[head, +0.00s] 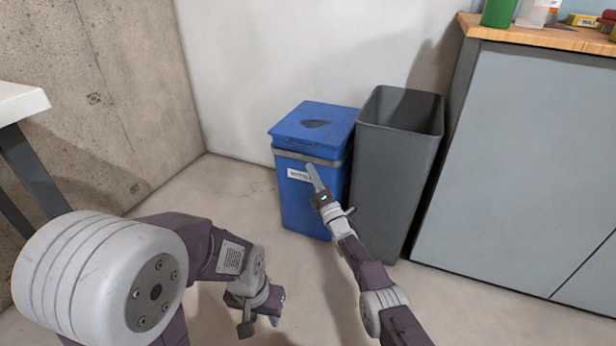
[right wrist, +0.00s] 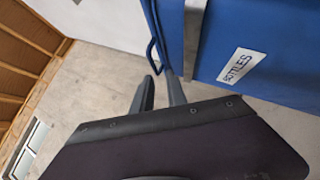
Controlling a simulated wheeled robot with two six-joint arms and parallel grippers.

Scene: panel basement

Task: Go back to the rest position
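My right gripper (head: 314,176) is in front of the blue bin in the head view, overlapping its front near the label.
A grey open bin (head: 393,170) stands right of the blue one. A grey cabinet (head: 520,160) with a wooden top (head: 540,36) fills the right side, with containers on it. A white table (head: 20,102) edges in at left. The floor (head: 225,190) left of the bins is clear.

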